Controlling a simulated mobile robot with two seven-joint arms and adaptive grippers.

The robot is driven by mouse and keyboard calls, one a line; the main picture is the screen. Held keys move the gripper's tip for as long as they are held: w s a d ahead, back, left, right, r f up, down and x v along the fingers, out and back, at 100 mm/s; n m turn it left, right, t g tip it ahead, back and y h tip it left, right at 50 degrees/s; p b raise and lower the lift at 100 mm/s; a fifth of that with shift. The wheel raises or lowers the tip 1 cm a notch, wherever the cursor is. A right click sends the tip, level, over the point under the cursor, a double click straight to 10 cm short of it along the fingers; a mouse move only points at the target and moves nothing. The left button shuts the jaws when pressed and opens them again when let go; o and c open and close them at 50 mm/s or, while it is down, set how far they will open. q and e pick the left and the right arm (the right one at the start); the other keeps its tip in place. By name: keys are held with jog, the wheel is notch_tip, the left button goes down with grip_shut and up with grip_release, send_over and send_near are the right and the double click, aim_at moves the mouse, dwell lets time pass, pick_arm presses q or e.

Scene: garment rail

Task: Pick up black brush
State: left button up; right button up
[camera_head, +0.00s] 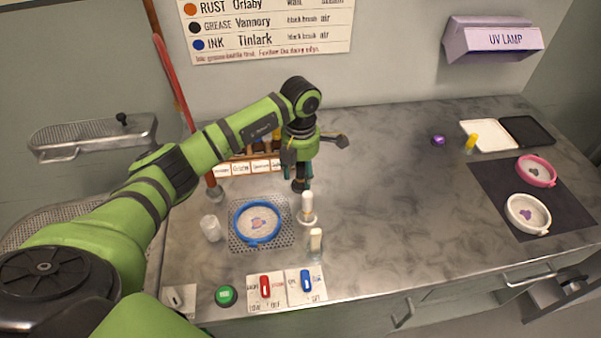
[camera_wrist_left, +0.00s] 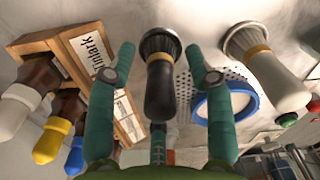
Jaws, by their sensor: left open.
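The black brush (camera_wrist_left: 160,92) has a dark handle and a metal collar with bristles. In the left wrist view it lies between the two teal fingers of my left gripper (camera_wrist_left: 160,55), with a gap on each side. The fingers are open. My right gripper is in neither view.
A white-handled brush (camera_wrist_left: 272,75) stands close to the black one. A wooden rack (camera_wrist_left: 50,45) of bottles is on the other side. The blue hoop (camera_head: 236,225) rests on a perforated plate in front.

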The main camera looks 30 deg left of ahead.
pick_arm(q)
grip_shut()
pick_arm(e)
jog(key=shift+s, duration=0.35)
pick_arm(q)
jog(key=shift+r, duration=0.1)
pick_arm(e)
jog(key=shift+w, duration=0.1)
pick_arm(q)
jog(key=shift+w+r+b, duration=0.1)
jog(key=shift+r+b, duration=0.25)
jog(key=shift+r, duration=0.15)
notch_tip(320, 180, up, 2)
jog(key=shift+r+b, duration=0.25)
jog(key=shift+b, duration=0.4)
jog(key=w+d+r+b, duration=0.1)
jog(key=d+r+b, duration=0.2)
jog(key=d+r, duration=0.4)
jog(key=d, duration=0.4)
jog(key=shift+d+r, duration=0.2)
jog(key=shift+d, duration=0.15)
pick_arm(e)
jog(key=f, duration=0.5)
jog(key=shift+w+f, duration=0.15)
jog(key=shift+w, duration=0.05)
pick_arm(q)
jog(key=shift+f, duration=0.1)
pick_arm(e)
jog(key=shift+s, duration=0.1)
